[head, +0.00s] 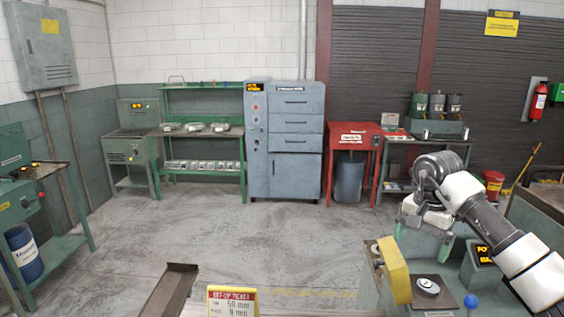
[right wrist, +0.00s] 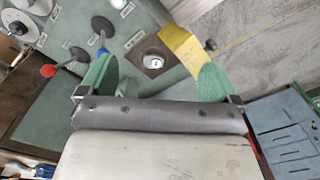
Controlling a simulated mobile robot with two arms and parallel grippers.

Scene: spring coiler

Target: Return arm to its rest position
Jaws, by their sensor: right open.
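My right arm comes in from the right in the head view, bent at the elbow. Its gripper (head: 423,243) points down over the green machine (head: 375,292) and is open. In the right wrist view the two green fingers of the gripper (right wrist: 158,76) stand wide apart with nothing between them. Below them are a small round disc (right wrist: 156,62) on a dark square plate and a yellow part (right wrist: 184,47) of the machine. The gap between gripper and machine is hard to judge. My left arm and gripper are not in view.
A blue knob (head: 470,301) and a small lit display (head: 484,255) are close to my arm. A set-up ticket (head: 232,302) stands at the front. A grey cabinet (head: 285,140), a red table (head: 350,135) and green benches line the back wall. The middle floor is clear.

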